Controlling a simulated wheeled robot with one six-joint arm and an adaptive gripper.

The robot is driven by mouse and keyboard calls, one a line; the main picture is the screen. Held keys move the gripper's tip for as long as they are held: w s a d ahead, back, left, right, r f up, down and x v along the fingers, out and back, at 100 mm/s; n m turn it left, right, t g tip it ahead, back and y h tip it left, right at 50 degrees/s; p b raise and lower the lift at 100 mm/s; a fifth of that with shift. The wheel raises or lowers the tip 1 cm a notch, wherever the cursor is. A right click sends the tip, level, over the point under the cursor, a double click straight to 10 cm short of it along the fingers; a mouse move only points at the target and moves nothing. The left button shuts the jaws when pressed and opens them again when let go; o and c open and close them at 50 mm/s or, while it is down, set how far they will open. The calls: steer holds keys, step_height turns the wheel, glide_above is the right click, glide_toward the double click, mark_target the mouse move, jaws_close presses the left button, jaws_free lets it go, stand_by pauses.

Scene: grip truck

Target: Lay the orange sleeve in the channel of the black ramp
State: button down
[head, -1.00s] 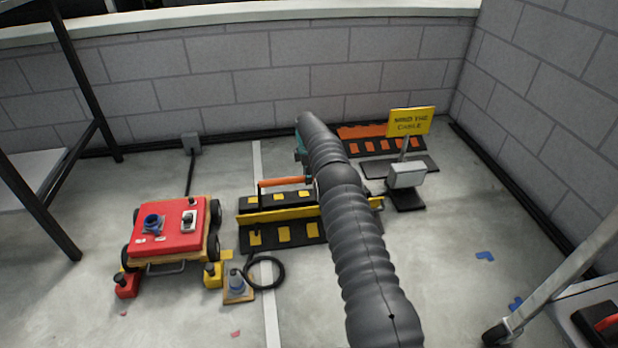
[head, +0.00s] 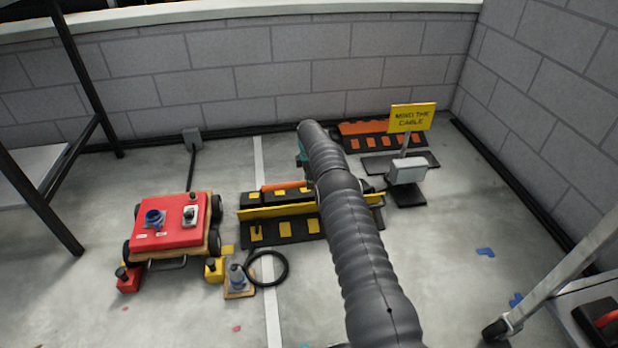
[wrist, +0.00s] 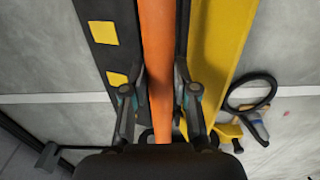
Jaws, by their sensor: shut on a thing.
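The orange sleeve (head: 285,186) is a straight tube. In the wrist view the sleeve (wrist: 158,40) runs between the two fingers of my gripper (wrist: 160,95), which is shut on it. The black ramp (head: 270,232) has yellow patches and a raised yellow flap (head: 285,211) along its length. In the head view the sleeve appears just above the ramp's back half, roughly parallel to it. In the wrist view it lines up over the channel, between the patched black half and the yellow flap (wrist: 222,45). My arm hides the gripper and the sleeve's right part in the head view.
An orange-patched ramp (head: 380,130) and a yellow sign (head: 411,117) stand behind right.

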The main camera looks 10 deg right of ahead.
steer(key=shift+f, duration=2.55)
steer(key=c, duration=0.8)
jaws_free()
step_height(320, 180, up, 12)
steer(key=shift+f, duration=0.1)
